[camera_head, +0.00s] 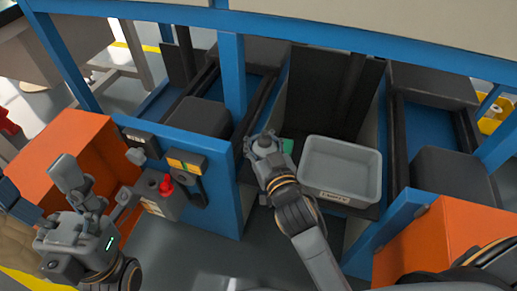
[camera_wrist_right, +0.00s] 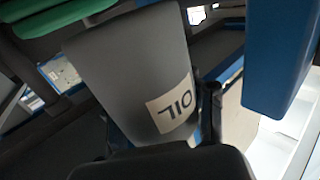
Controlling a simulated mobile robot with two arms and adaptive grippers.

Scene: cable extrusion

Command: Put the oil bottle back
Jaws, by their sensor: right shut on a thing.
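The oil bottle (camera_wrist_right: 130,60) fills the middle of the right wrist view. It is a grey body with a pale label reading OIL upside down. My right gripper (camera_head: 265,143) is shut on it, over the dark bay left of the grey bin. In the head view the gripper and wrist hide most of the bottle. A small green patch (camera_head: 288,146) shows just right of the gripper; I cannot tell whether it is part of the bottle. My left gripper (camera_head: 100,187) is open and empty at the lower left, in front of the orange box.
A grey labelled bin (camera_head: 366,187) stands right of my right gripper. A blue frame post (camera_head: 232,75) rises behind. A control box with a red knob (camera_head: 167,186) and an orange box (camera_head: 60,150) are at the left. Another orange box (camera_head: 440,235) is at the lower right.

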